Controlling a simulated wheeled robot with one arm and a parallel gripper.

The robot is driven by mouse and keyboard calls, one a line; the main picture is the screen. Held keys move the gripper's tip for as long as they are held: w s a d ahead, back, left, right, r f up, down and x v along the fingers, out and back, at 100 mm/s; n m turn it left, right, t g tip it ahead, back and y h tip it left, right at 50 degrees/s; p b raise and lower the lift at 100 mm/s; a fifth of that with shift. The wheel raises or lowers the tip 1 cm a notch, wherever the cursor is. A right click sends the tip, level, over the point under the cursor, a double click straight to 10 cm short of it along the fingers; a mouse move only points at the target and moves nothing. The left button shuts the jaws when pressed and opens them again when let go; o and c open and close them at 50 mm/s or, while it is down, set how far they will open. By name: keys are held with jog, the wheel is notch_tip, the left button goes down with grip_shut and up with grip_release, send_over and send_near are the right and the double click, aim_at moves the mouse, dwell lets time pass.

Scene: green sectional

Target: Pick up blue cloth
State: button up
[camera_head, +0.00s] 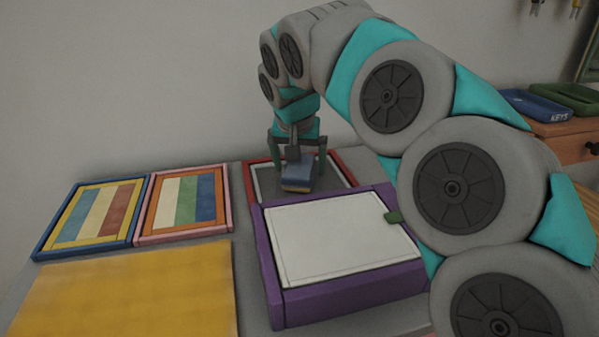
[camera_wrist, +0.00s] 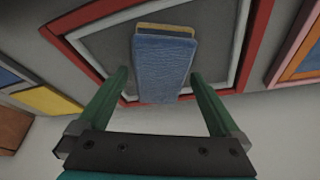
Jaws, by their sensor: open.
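The blue cloth (camera_head: 298,175) is a small folded block with a yellowish layer at one end. It lies in the red-framed grey tray (camera_head: 341,163) at the back of the table. In the wrist view the cloth (camera_wrist: 164,68) is at the upper middle, inside the red frame (camera_wrist: 258,40). My gripper (camera_head: 299,155) is above the cloth and points down. In the wrist view its green fingers (camera_wrist: 158,80) are apart, one to each side of the cloth's near end. I cannot tell whether either finger touches the cloth.
A purple-framed white box (camera_head: 345,243) with a green tab stands just in front of the red tray. Two striped framed panels (camera_head: 98,212) (camera_head: 186,203) and a yellow board (camera_head: 130,290) lie to the left. The wall is close behind.

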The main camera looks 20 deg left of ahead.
aim_at(300, 166)
jog(key=c, duration=1.3)
jog(key=shift+r, duration=0.2)
jog(key=shift+r+p, duration=0.2)
jog(key=shift+p, duration=0.15)
jog(key=shift+r, duration=0.3)
notch_tip(300, 166, up, 9)
jog(key=shift+r+b, duration=0.1)
jog(key=shift+b, duration=0.2)
